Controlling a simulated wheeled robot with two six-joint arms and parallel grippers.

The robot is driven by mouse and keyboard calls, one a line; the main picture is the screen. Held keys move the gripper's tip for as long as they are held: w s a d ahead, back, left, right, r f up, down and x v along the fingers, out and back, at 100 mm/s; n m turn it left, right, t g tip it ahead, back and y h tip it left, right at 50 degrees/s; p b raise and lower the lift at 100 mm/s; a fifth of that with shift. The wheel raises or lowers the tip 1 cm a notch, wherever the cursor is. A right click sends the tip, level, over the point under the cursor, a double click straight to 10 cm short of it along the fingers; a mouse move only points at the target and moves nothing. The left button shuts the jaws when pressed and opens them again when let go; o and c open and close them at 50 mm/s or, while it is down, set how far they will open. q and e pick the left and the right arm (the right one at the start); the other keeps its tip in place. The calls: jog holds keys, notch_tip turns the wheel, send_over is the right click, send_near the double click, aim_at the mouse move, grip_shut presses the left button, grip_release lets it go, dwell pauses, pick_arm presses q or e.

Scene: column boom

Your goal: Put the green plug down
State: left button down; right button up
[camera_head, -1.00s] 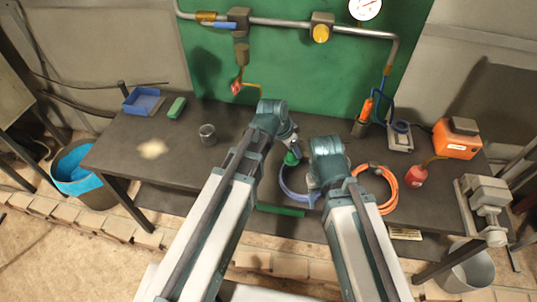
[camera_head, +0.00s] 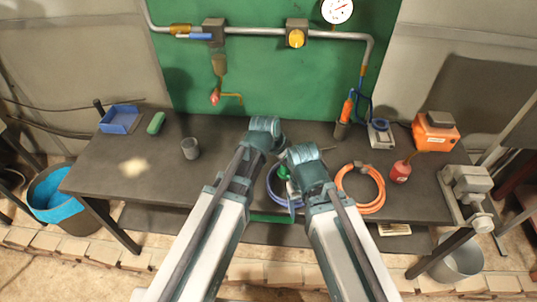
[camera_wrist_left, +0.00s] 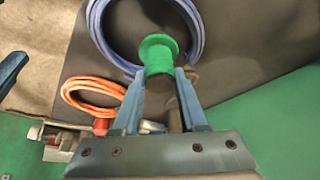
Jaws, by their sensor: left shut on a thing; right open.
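My left gripper (camera_head: 281,162) is shut on the green plug (camera_head: 283,172), a small flanged piece. In the left wrist view the plug (camera_wrist_left: 158,52) sits between the two fingertips and overlaps the near edge of the blue hose coil (camera_wrist_left: 97,30). The coil (camera_head: 272,186) lies on the dark bench (camera_head: 225,172) and is partly hidden by my arms. I cannot tell how high the plug is above the bench. My right gripper (camera_head: 308,172) is open, close beside the left one to its right. Its fingers are mostly hidden by its wrist.
An orange hose coil (camera_head: 378,203) lies to the right, with a red oil can (camera_head: 400,172) and a vice (camera_head: 468,187) beyond. A grey cup (camera_head: 190,148), green block (camera_head: 156,123) and blue tray (camera_head: 120,119) stand left. The bench between cup and left arm is clear.

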pick_arm(q)
jog(key=w+a+f+b, duration=0.1)
jog(key=w+a, duration=0.1)
jog(key=w+a+f+b, duration=0.2)
jog(key=w, duration=0.1)
jog(key=w+a+f+b, duration=0.1)
jog(key=w+a, duration=0.2)
jog(key=shift+f+b, duration=0.3)
jog(key=shift+f, duration=0.1)
jog(key=shift+a+r, duration=0.1)
jog(key=shift+r, duration=0.05)
jog(key=c, duration=0.9)
grip_release()
jog(key=shift+f, duration=0.2)
jog(key=o, duration=0.5)
jog(key=shift+c, duration=0.2)
jog(key=shift+r, duration=0.1)
